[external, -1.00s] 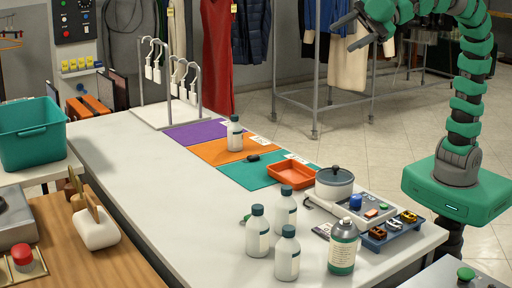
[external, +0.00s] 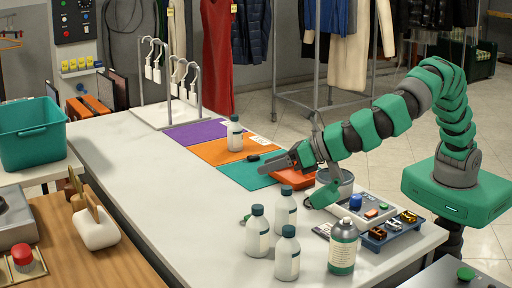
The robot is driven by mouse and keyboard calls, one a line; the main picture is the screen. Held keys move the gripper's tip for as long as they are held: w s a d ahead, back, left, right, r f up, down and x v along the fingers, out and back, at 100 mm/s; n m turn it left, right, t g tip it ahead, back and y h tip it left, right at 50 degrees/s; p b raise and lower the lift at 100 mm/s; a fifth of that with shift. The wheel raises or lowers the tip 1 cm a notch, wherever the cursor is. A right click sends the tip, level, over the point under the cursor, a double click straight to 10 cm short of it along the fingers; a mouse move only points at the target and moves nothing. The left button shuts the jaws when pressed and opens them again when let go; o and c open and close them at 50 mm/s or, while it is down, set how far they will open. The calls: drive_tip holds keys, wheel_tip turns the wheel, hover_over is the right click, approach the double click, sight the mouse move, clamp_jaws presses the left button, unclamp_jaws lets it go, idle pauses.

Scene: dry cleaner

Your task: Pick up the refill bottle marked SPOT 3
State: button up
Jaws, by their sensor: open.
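Three white bottles with dark caps stand at the table's near end: a left one (external: 257,236), a back one (external: 285,212) and a front one (external: 288,260). A similar bottle (external: 235,136) stands on the orange mat. Their labels are too small to read, so I cannot tell which is SPOT 3.
A dark-capped grey-green bottle (external: 343,250) stands right of the three. A pot (external: 340,180), partly hidden by my arm, and a small rack (external: 388,236) are farther right. A hook stand (external: 165,115) is at the back. The table's left side is clear.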

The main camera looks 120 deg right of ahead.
sight(261, 207)
drive_tip(key=f, duration=0.3)
drive_tip(key=w+f+n+b, duration=0.1)
drive_tip(key=f, duration=0.3)
drive_tip(key=f+n+b, duration=0.1)
drive_tip(key=f, duration=0.2)
drive_tip(key=shift+w+a+f, duration=0.2)
drive_tip(key=shift+w+f, duration=0.15)
drive_tip(key=b+x, duration=0.1)
drive_tip(key=x, duration=0.3)
drive_tip(key=shift+r, duration=0.1)
drive_tip(key=shift+w+d, duration=0.2)
clamp_jaws()
